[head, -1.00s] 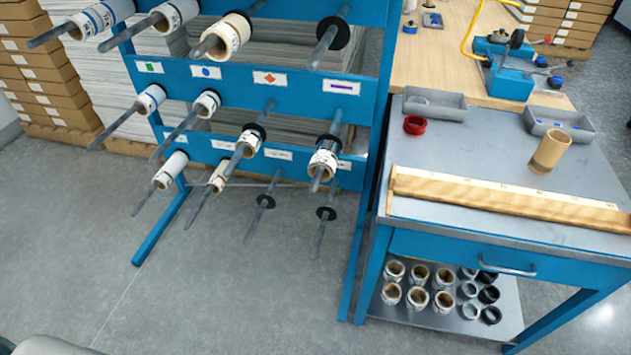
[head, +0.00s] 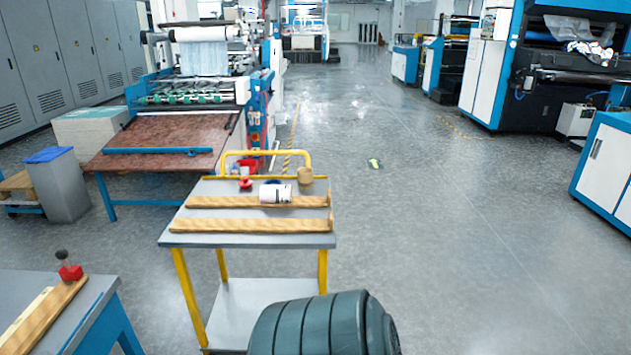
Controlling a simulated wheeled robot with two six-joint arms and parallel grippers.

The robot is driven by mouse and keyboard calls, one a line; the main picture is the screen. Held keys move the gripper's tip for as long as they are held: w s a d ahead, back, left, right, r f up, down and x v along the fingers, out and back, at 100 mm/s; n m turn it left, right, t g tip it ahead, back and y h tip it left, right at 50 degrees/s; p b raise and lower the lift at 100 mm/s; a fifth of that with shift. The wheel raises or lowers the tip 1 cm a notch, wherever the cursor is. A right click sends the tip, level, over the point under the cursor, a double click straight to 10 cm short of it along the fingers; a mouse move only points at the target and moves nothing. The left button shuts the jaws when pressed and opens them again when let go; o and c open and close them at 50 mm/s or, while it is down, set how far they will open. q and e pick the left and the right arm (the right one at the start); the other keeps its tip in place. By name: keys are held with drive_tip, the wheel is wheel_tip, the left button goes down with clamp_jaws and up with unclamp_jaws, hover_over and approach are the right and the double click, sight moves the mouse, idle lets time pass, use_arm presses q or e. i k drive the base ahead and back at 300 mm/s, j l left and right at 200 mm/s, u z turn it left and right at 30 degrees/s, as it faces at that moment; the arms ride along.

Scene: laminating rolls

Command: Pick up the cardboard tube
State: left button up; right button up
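No plain cardboard tube can be made out for certain in the head view. Neither of my grippers is in view.
The cart (head: 250,241) stands ahead, with a red item (head: 245,183) on it. A blue-framed bench (head: 100,292) is at lower left. A brown-topped machine table (head: 150,135) stands behind left. Open grey floor (head: 440,240) lies to the right.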

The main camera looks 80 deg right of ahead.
sight(305, 175)
drive_tip(key=z, duration=2.65)
drive_tip(key=u, duration=0.4)
drive_tip(key=i+l+u, duration=0.5)
drive_tip(key=u, duration=0.15)
drive_tip(key=i+l+u, duration=0.2)
drive_tip(key=l+u, duration=0.15)
